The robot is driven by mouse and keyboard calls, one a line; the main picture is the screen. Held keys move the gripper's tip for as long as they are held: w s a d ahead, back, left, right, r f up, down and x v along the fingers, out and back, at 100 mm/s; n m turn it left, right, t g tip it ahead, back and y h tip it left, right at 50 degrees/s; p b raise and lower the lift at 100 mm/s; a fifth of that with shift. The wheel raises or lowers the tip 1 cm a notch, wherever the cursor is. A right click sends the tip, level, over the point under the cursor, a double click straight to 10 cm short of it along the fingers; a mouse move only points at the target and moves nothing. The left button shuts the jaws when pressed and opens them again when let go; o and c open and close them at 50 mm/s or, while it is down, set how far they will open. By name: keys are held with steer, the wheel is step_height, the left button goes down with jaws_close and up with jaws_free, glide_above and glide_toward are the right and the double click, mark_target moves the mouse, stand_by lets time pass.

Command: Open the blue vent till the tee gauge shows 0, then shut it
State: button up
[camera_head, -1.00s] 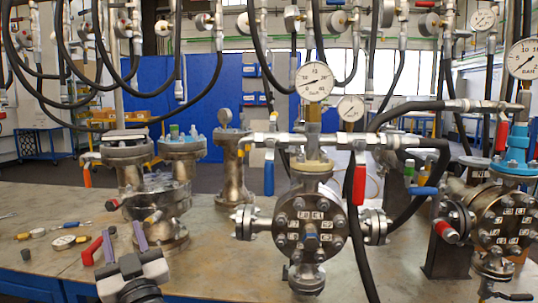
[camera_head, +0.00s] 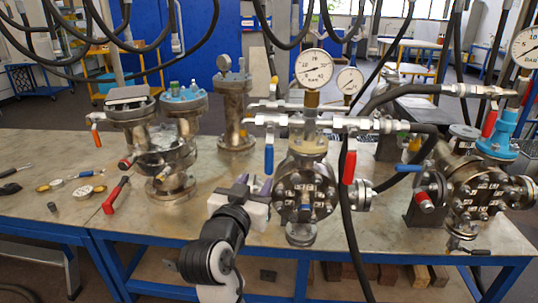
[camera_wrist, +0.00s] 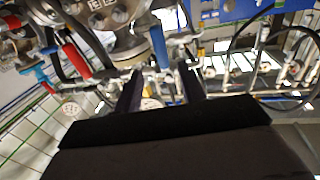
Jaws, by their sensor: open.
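The blue vent lever (camera_head: 269,158) hangs down from the left arm of the piping tee on the middle vessel (camera_head: 305,187). The tee gauge (camera_head: 314,67) stands upright on top; its needle is too small to read surely. My gripper (camera_head: 252,184) is open and empty, just below and left of the blue lever in the head view. In the wrist view the blue lever (camera_wrist: 158,45) shows beyond and between the two fingertips (camera_wrist: 160,70), apparently not gripped.
A red lever (camera_head: 349,167) hangs right of the tee, with a black hose (camera_head: 347,205) close by. A second gauge (camera_head: 349,80) stands behind. Another flanged vessel (camera_head: 470,190) is at right, more vessels at left. Loose tools and a red-handled valve (camera_head: 115,196) lie on the bench's left.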

mark_target(268, 162)
steer(key=p+x, duration=0.2)
steer(key=x, duration=0.9)
steer(key=shift+p, duration=0.3)
jaws_close()
